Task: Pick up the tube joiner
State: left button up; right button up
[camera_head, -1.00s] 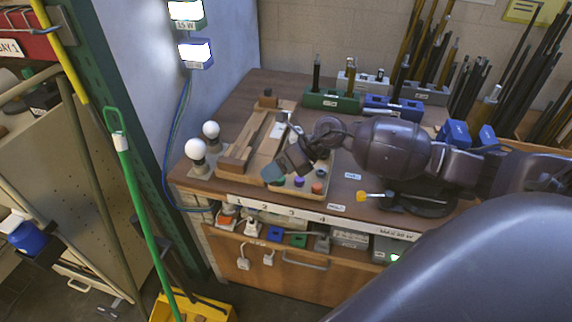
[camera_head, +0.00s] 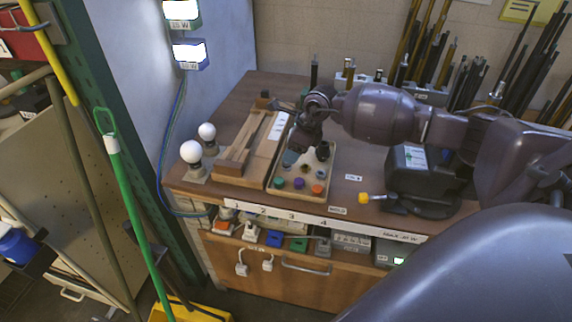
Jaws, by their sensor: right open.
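My right gripper (camera_head: 304,151) hangs over the back part of a shallow beige tray (camera_head: 267,187), fingers pointing down. It is open, and I see nothing held in it. In the tray's front part are small round parts: a green one (camera_head: 278,183), a purple one (camera_head: 298,183) and an orange one (camera_head: 317,189). A grey-teal piece (camera_head: 289,159) and a dark cylindrical piece (camera_head: 322,151) lie farther back, close to the fingers. I cannot tell which part is the tube joiner. The gripper hides some of the tray. My left gripper is not in view.
A wooden jig (camera_head: 236,169) stands left of the tray, with two white bulbs (camera_head: 191,152) beside it. A black device (camera_head: 412,168) and a yellow-tipped tool (camera_head: 364,198) are to the right. Upright rods crowd the back right. Bare tabletop (camera_head: 345,168) lies right of the tray.

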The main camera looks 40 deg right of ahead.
aim_at(287, 164)
jog(key=x, duration=0.5)
jog(key=shift+a+b, duration=0.1)
jog(key=shift+b, duration=0.2)
jog(key=shift+s, duration=0.1)
jog(key=c, duration=1)
